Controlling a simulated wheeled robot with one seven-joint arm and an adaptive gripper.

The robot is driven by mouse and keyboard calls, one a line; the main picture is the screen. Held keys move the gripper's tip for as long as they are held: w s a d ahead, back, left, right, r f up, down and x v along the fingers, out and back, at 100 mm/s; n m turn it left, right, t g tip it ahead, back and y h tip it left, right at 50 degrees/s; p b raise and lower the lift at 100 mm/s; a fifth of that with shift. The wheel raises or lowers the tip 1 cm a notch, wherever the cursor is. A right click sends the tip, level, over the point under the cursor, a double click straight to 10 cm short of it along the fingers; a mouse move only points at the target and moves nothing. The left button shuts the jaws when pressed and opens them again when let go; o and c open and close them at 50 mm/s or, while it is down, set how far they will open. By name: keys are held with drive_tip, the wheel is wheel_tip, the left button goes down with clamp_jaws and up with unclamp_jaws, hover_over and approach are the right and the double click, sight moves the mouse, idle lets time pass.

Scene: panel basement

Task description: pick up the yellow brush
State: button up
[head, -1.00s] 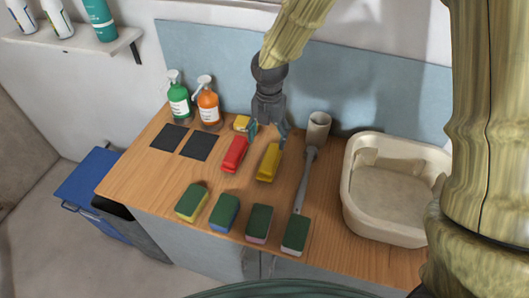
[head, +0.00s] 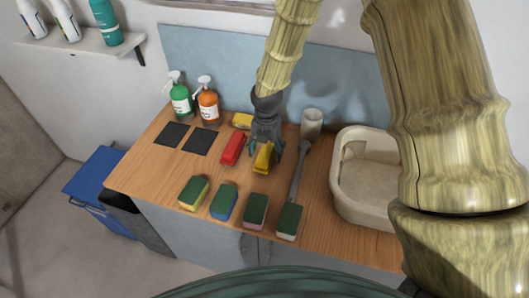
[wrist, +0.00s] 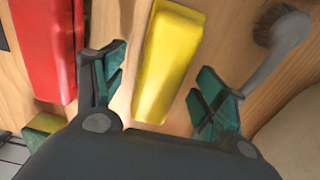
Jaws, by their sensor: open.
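The yellow brush (head: 263,159) is a block-shaped thing lying on the wooden counter, right of a red one of similar shape. In the wrist view the yellow brush (wrist: 168,62) lies between my two open fingers, and its near end reaches the gap between the fingertips. My gripper (head: 264,146) is low over it and hides its far part in the head view. In the wrist view my gripper (wrist: 160,92) is open and empty, with space between each finger and the brush. I cannot tell the exact height gap.
The red brush (head: 232,149) lies close on the left. Several sponges (head: 224,201) line the front edge. Two soap bottles (head: 208,104) stand at back left.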

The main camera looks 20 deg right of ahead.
sight(266, 150)
drive_tip(key=shift+s, duration=0.6)
drive_tip(key=shift+w+f, duration=0.6)
drive_tip(key=shift+w, duration=0.2)
drive_tip(key=shift+c, duration=0.4)
drive_tip(key=shift+s+r, duration=0.35)
drive_tip(key=shift+s, duration=0.1)
drive_tip(key=c, duration=1)
drive_tip(key=shift+c, duration=0.9)
drive_tip(key=shift+w+f, duration=0.15)
drive_tip(key=shift+w, duration=0.1)
drive_tip(key=shift+r+b, duration=1.65)
drive_tip(key=shift+r, duration=3.4)
